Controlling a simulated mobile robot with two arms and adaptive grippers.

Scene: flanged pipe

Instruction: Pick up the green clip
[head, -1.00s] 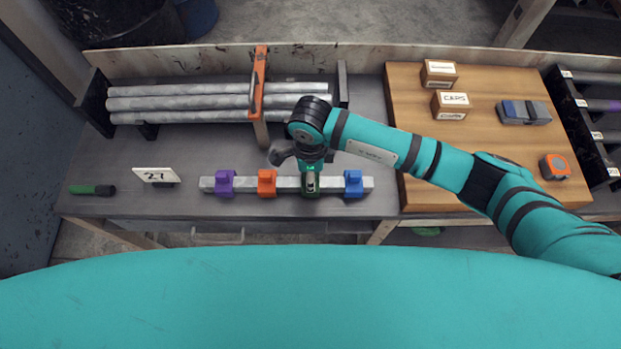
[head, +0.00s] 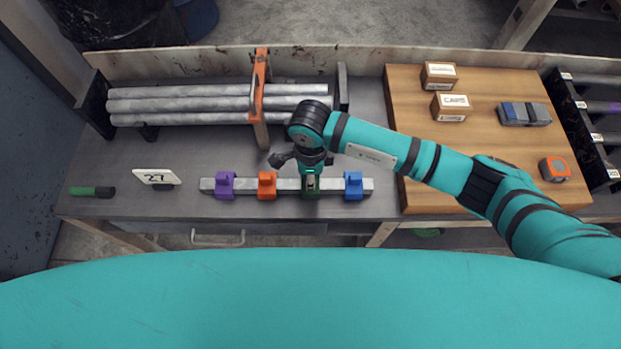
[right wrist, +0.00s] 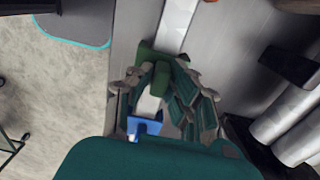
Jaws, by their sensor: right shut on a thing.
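The green clip (head: 311,186) sits on a grey bar (head: 290,184), between the orange clip (head: 267,184) and the blue clip (head: 353,184). My right gripper (head: 311,174) is directly over the green clip, mostly hidden from above by its own wrist. In the right wrist view the fingers of my right gripper (right wrist: 160,88) are on either side of the green clip (right wrist: 154,58), shut on it. The clip still appears to be on the bar. The blue clip (right wrist: 145,126) shows close by there. My left gripper is not in view.
A purple clip (head: 225,185) is also on the bar. Grey pipes (head: 200,103) lie in a rack behind, with an orange upright (head: 259,88). A number card (head: 157,176) and a green-handled tool (head: 92,191) are at left. A wooden board (head: 420,150) with boxes lies at right.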

